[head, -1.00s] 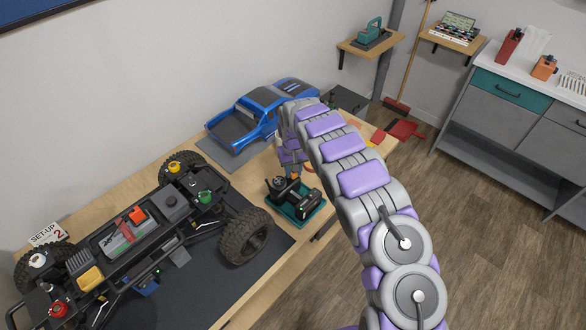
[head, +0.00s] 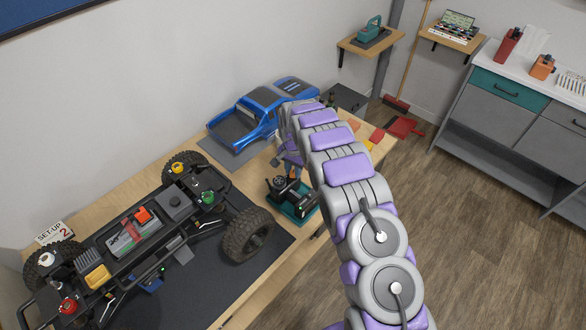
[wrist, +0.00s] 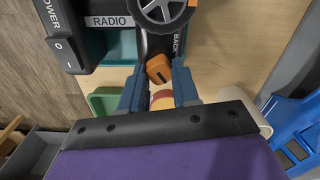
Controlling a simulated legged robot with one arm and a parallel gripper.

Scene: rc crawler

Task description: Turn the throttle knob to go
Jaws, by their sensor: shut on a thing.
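The throttle knob (wrist: 158,70) is orange with a dark mark on its face. It sits at the lower end of the black radio controller, beside the word BACK in the wrist view. The word go is not visible there. My gripper (wrist: 159,78) has its two blue-grey fingers on either side of the knob, closed on it. The radio controller (head: 300,198) rests on a teal tray (head: 291,214) at the front edge of the workbench in the head view. My gripper (head: 291,172) comes down beside it there, and the arm hides part of that area.
A large-wheeled crawler chassis (head: 125,237) stands on a dark mat at the left. A blue truck body (head: 262,113) lies behind the controller. In the wrist view, a power switch (wrist: 63,50) marked 0 and 1 and a dark wheel (wrist: 162,8) are near my fingers.

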